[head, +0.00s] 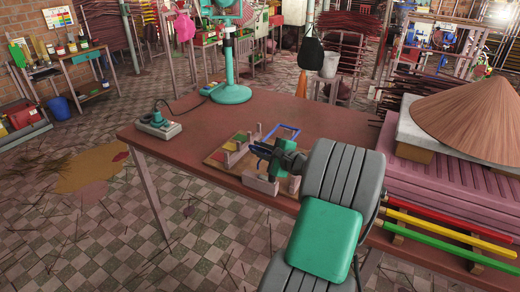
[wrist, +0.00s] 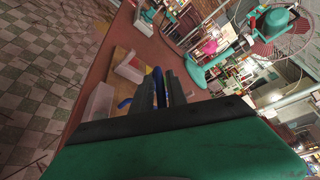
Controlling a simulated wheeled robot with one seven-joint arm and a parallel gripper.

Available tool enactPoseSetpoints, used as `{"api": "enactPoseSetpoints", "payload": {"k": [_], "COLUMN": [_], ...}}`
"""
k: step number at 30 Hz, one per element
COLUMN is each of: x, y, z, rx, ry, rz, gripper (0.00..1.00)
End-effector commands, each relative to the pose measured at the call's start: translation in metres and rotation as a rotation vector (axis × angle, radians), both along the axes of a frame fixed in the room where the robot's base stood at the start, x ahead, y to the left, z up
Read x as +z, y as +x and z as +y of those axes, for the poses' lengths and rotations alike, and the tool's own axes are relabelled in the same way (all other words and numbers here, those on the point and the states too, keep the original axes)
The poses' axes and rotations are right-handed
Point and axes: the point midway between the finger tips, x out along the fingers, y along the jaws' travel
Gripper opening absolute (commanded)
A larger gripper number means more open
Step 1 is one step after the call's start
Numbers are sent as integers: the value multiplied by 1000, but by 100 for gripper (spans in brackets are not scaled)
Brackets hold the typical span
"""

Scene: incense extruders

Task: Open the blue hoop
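The blue hoop (head: 288,127) is a thin blue frame at the far side of a small wooden board on the brown table. My gripper (head: 262,149) is low over this board, at the near left side of the hoop. In the wrist view, the dark fingers (wrist: 161,88) stand close together with a blue part (wrist: 157,76) in the narrow gap between them. A curved blue piece (wrist: 125,103) shows left of the fingers. I cannot tell whether the fingers press on the blue part. The fingers hide part of the hoop.
The board has pale blocks (head: 260,185) and coloured patches (head: 240,137). A green stand (head: 231,93) and a grey box with a green top (head: 158,125) are farther back on the table (head: 190,150). A conical hat (head: 475,115) lies on stacked goods at right.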

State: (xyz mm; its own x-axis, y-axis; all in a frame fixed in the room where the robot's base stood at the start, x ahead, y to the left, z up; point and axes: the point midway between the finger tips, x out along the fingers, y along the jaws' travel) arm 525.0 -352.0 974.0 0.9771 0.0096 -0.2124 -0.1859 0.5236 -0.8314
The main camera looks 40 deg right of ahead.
Motion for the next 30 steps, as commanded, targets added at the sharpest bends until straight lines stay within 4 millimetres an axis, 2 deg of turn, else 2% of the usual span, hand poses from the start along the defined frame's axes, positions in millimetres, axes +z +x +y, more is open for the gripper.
{"api": "enactPoseSetpoints", "payload": {"k": [1,6,30], "x": [0,0,0], "y": [0,0,0], "z": [0,0,1], "rx": [0,0,1], "ry": [0,0,0], "rz": [0,0,0], "gripper": [14,0,0]}}
